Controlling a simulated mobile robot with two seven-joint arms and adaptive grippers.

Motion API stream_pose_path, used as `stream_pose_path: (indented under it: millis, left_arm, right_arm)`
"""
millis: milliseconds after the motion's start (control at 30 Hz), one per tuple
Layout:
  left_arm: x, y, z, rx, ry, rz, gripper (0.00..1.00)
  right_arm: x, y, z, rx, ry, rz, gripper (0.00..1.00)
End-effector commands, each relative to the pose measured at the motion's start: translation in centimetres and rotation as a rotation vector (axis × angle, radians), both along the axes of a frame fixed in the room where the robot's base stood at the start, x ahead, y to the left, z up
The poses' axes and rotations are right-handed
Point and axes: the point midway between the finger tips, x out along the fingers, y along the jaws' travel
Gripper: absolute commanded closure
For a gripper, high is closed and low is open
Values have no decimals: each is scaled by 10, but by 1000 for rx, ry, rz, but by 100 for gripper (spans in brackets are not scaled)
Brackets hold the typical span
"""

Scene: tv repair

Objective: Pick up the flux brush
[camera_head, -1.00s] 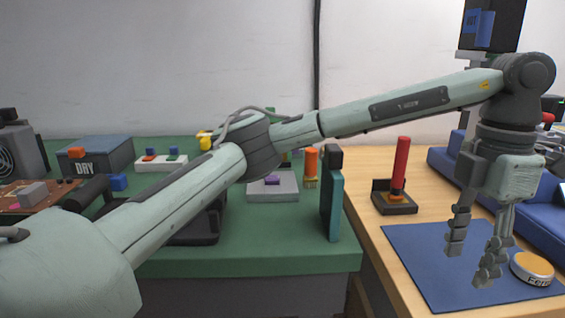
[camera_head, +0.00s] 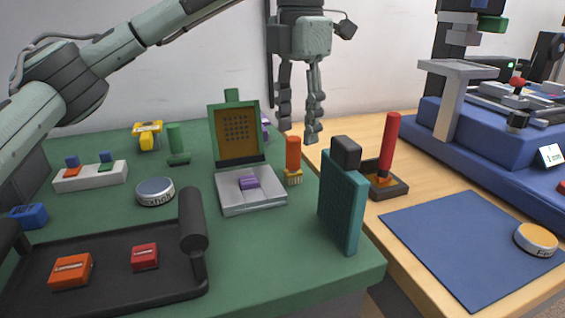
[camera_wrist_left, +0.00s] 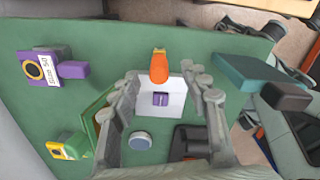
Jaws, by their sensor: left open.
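The flux brush, with an orange handle (camera_head: 293,151) and yellow bristles at its lower end, stands upright on the green bench near its right edge. In the left wrist view the brush (camera_wrist_left: 159,68) shows just beyond the gap between the fingers. My right gripper is not in view.
A teal block with a dark top (camera_head: 342,205) stands right of the brush. A grey tray with a purple block (camera_head: 230,200) and a green-framed board (camera_head: 236,135) are to its left. A red stick in a holder (camera_head: 390,150) stands on the wooden table. The blue mat (camera_head: 470,245) is mostly clear.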

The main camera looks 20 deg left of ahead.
Motion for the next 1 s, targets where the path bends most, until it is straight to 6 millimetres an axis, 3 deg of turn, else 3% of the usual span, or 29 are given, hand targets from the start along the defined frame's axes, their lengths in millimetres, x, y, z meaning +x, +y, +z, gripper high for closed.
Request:
stream_pose_path:
  millis: [533,800,1000]
  left_arm:
    - [-5,6,-67,1,3,3,54]
    - [-5,5,-73,2,1,3,54]
    - [-5,5,-73,2,1,3,78]
  right_arm:
    - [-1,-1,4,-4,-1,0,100]
    - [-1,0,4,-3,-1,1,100]
    - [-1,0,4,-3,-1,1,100]
